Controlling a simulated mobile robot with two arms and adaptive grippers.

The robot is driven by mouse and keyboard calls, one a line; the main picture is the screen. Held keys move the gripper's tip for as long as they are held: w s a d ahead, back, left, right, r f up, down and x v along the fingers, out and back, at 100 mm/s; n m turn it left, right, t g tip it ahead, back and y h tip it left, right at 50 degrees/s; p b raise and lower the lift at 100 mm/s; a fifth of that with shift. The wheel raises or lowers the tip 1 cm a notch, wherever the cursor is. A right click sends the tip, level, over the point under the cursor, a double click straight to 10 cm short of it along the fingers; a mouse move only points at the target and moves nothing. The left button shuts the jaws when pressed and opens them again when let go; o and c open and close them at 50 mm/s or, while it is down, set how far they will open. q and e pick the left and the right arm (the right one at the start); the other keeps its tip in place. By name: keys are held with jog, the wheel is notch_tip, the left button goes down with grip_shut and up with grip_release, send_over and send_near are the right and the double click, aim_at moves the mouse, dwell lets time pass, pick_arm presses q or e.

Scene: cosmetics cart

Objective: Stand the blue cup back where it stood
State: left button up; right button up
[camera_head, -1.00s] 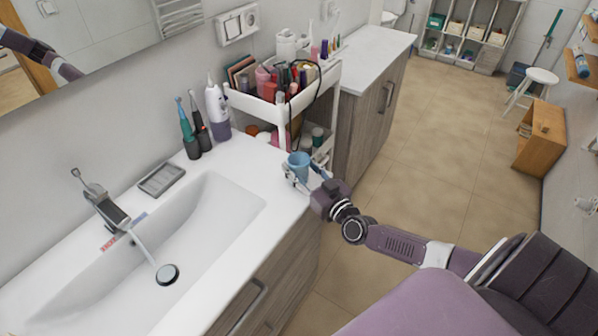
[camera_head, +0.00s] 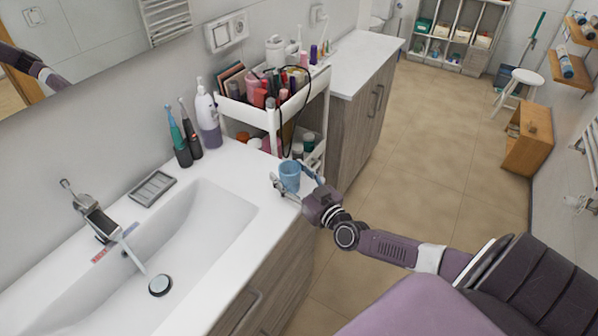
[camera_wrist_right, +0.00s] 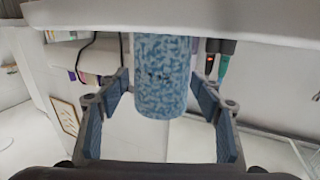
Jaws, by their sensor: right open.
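The blue cup (camera_head: 290,177) stands upright on the white washbasin counter (camera_head: 236,162), near its right end and front edge. My right gripper (camera_head: 290,184) is open around the cup, with one finger on each side. In the right wrist view, the speckled blue cup (camera_wrist_right: 160,72) sits between the spread fingers of the right gripper (camera_wrist_right: 159,88), with a gap on both sides. That view is upside down, so the counter (camera_wrist_right: 250,16) runs along the top. My left gripper is not in view.
A white cart (camera_head: 272,120) full of cosmetics stands just behind the cup. Electric toothbrushes (camera_head: 182,148) and a white and purple bottle (camera_head: 207,118) stand along the wall. The sink (camera_head: 195,225), with running water, lies left of the cup.

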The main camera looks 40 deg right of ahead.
jog(key=s, duration=1.2)
jog(key=s+a+f+n+g, duration=0.1)
jog(key=s+f+g, duration=0.4)
jog(key=f, duration=1.1)
jog(key=s+a+f+g, duration=0.15)
jog(key=s+f, duration=0.55)
jog(key=f, duration=0.9)
jog(key=s+a+f+g, duration=0.3)
jog(key=s+f, duration=0.3)
jog(key=s, duration=0.3)
jog(key=s+a+f+n+g, duration=0.1)
jog(key=s+a+f+g, duration=0.3)
jog(key=s, duration=0.6)
jog(key=s+a+f+g, duration=0.3)
jog(key=s+a+f, duration=0.1)
jog(key=s+f, duration=0.4)
jog(key=shift+s+a+f+n, duration=0.3)
jog(key=shift+s+a, duration=0.05)
jog(key=shift+s, duration=0.45)
